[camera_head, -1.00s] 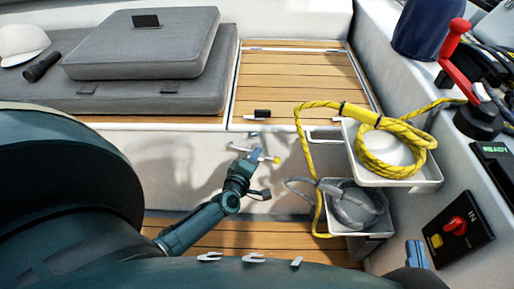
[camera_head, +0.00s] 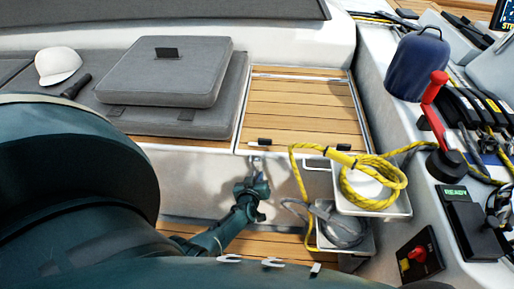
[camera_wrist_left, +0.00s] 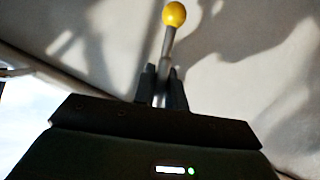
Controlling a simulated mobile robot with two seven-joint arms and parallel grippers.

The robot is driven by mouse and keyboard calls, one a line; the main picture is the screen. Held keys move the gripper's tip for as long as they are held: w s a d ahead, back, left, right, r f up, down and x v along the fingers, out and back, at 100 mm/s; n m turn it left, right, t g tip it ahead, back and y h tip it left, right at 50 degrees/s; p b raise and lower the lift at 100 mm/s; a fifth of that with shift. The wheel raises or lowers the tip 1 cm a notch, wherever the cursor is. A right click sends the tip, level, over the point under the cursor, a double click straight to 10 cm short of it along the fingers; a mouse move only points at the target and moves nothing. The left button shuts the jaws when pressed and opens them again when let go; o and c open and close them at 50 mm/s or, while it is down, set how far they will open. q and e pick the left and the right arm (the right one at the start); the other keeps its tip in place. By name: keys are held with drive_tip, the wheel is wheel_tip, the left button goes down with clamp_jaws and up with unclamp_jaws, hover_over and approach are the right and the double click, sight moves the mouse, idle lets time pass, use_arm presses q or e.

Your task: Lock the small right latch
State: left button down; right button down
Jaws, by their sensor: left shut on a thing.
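A thin metal lever (camera_wrist_left: 168,45) with a yellow ball knob (camera_wrist_left: 174,14) stands up between the dark fingers of my left gripper (camera_wrist_left: 161,88) in the left wrist view. The fingers are shut on its shaft, below the knob. In the head view my left gripper (camera_head: 254,182) is at the pale front wall of the bench, just below the wooden hatch lid's front edge. A small grey metal piece (camera_head: 256,162) shows just above its fingers. The yellow knob is not discernible there. Whether this lever is the small right latch, I cannot tell. My right gripper is not in view.
The wooden hatch lid (camera_head: 300,105) lies flat, with a small black fitting (camera_head: 263,142) at its front edge. To the right, a white tray (camera_head: 393,207) holds coiled yellow rope (camera_head: 372,180). A grey coil (camera_head: 340,228) hangs below. Grey cushions (camera_head: 175,70) lie left.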

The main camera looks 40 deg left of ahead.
use_arm(q)
drive_tip(key=shift+w+d+r+m+g+y+p, duration=0.15)
drive_tip(key=shift+m+g+y+p, duration=0.3)
drive_tip(key=shift+m, duration=0.35)
drive_tip(key=shift+m+y, duration=0.25)
drive_tip(key=shift+m, duration=0.05)
drive_tip(key=c, duration=1.5)
unclamp_jaws()
drive_tip(key=shift+c, duration=0.2)
drive_tip(key=shift+o, duration=0.3)
